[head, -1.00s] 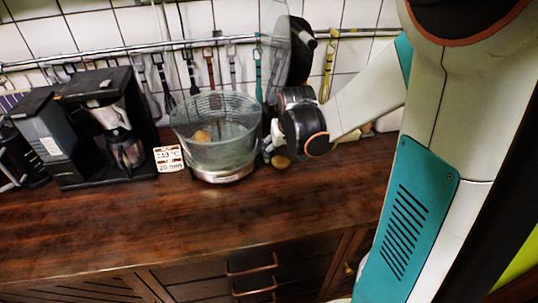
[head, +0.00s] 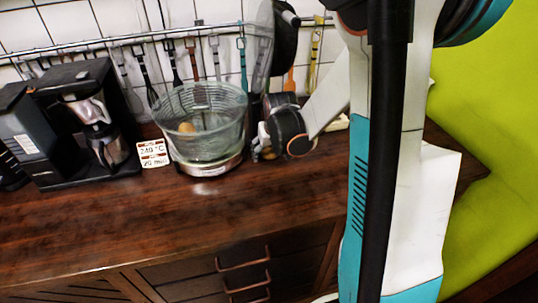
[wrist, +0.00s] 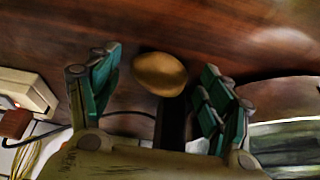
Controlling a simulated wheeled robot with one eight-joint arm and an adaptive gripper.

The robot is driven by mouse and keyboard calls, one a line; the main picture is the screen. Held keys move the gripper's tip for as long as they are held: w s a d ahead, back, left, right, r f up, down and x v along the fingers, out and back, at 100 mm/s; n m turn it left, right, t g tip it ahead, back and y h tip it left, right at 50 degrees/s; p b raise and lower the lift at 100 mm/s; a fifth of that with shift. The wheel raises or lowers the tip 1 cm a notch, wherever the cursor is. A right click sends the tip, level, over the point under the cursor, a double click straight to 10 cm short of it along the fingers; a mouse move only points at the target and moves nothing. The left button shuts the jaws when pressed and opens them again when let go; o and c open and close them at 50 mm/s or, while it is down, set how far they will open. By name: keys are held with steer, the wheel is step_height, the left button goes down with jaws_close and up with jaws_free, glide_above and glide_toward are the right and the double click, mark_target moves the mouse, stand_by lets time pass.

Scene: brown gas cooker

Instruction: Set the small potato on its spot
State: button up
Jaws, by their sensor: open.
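The small potato (wrist: 160,73) is a golden-brown oval lying on the dark wooden counter. In the wrist view it sits between the spread green fingertips of my gripper (wrist: 158,80), with space visible on either side. In the head view my gripper (head: 261,147) is low at the counter, just right of the glass bowl, and the potato there is hidden by it or too small to make out. My gripper is open and holds nothing. I cannot make out a marked spot for the potato.
A clear glass bowl (head: 205,145) on a scale base (head: 211,169) holds an orange-brown item (head: 187,127). A sign (head: 153,153) and a coffee machine (head: 95,115) stand to its left. Utensils hang behind. The front counter (head: 130,215) is clear.

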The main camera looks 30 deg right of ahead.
steer(key=c, duration=1.2)
steer(key=shift+s+d+r+p, duration=0.1)
steer(key=shift+d+r+p, duration=0.2)
steer(key=shift+r+p, duration=0.1)
step_height(320, 180, up, 7)
steer(key=p, duration=0.3)
steer(key=shift+d+f, duration=0.1)
steer(key=shift+f, duration=0.05)
steer(key=s+d, duration=0.1)
steer(key=d, duration=0.5)
steer(key=s+d+p, duration=0.1)
steer(key=s+d, duration=0.1)
steer(key=d, duration=0.4)
steer(key=s+d+p, duration=0.1)
steer(key=s+d, duration=0.1)
steer(key=d, duration=0.4)
steer(key=shift+s+d+f, duration=0.2)
steer(key=shift+f, duration=0.05)
